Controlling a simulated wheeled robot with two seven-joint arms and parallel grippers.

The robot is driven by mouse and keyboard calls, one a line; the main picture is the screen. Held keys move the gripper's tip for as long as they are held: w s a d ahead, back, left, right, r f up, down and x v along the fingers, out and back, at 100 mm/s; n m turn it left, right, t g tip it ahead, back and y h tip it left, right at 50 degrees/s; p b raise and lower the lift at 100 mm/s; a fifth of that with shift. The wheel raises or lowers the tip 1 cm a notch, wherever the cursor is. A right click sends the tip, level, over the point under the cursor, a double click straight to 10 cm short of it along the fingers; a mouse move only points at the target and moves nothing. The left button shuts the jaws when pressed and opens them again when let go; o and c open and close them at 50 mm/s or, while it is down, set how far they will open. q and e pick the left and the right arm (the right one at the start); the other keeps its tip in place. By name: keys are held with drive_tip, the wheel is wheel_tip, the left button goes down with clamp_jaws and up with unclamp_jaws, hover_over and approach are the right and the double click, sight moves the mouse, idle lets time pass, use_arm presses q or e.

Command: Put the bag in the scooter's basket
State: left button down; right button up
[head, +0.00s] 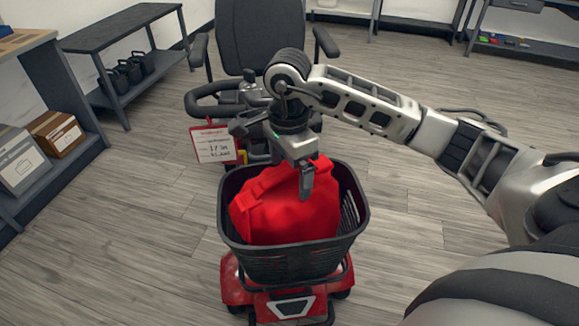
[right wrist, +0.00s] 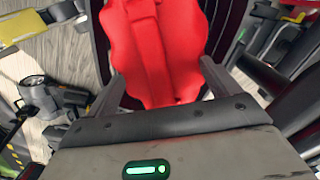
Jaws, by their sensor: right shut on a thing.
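The red bag (head: 278,205) is inside the scooter's black basket (head: 290,262), tilted, with its top near the rim. Whether it rests on the basket floor is hidden. My right gripper (head: 306,190) reaches down from above and is shut on the bag's upper part. In the right wrist view the bag (right wrist: 158,45) lies between the two fingers (right wrist: 168,82). The red scooter (head: 243,285) stands upright with its basket towards me. My left gripper is not in view.
The scooter's handlebar (head: 208,108) and black seat (head: 264,35) are behind the basket. A white sign with a red border (head: 213,146) hangs on the scooter's left. Shelves with cardboard boxes (head: 57,133) stand at the left. The floor at the right is mostly clear.

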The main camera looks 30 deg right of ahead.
drive_tip(key=o, duration=1.4)
drive_tip(key=shift+c, duration=0.2)
use_arm(q)
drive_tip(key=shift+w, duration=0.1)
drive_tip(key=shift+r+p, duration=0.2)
drive_tip(key=shift+p, duration=0.4)
use_arm(e)
wheel_tip(320, 180, up, 12)
drive_tip(key=shift+w, duration=0.15)
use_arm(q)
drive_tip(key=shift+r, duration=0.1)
